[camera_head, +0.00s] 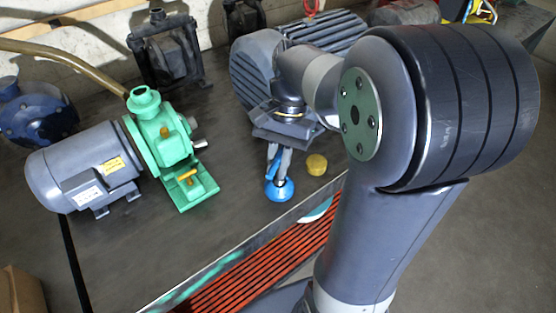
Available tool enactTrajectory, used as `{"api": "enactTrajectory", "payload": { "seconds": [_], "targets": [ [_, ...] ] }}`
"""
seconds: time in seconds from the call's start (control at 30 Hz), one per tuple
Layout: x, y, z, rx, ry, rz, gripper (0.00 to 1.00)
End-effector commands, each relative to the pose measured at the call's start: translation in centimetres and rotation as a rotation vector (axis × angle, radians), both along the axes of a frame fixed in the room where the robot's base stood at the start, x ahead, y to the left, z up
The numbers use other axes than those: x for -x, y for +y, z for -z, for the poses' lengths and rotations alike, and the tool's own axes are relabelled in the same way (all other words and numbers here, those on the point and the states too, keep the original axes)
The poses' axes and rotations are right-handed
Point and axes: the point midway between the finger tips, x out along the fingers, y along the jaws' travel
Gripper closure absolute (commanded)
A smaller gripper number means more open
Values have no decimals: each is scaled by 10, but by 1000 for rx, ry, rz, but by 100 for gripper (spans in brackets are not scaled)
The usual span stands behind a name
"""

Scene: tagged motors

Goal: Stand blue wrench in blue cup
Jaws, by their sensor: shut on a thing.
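The blue cup (278,190) stands on the dark table near its front edge, in the middle of the head view. My gripper (279,174) points down right above the cup, its fingertips at about the cup's rim. It is shut on the blue wrench (275,166), of which only a small blue strip shows between the fingers. The wrench's lower end is hidden by the fingers and the cup, so I cannot tell how deep it sits in the cup.
A yellow round piece (317,164) lies close to the right of the cup. A green pump with a grey motor (85,168) stands to the left. A large grey ribbed motor (258,65) stands behind my gripper. Bare table lies between pump and cup.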

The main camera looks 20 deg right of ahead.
Motion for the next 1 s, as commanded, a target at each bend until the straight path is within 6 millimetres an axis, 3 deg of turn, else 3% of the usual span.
{"api": "enactTrajectory", "payload": {
  "seconds": [0.03, 0.07, 0.37, 0.67, 1.0],
  "targets": [
    [0, 0, 2, 0, 0, 0, 100],
    [0, 0, 1, 0, 0, 0, 85],
    [0, 0, 1, 0, 0, 0, 60],
    [0, 0, -1, 0, 0, 0, 60],
    [0, 0, -26, 0, 1, 0, 60]
  ]
}}
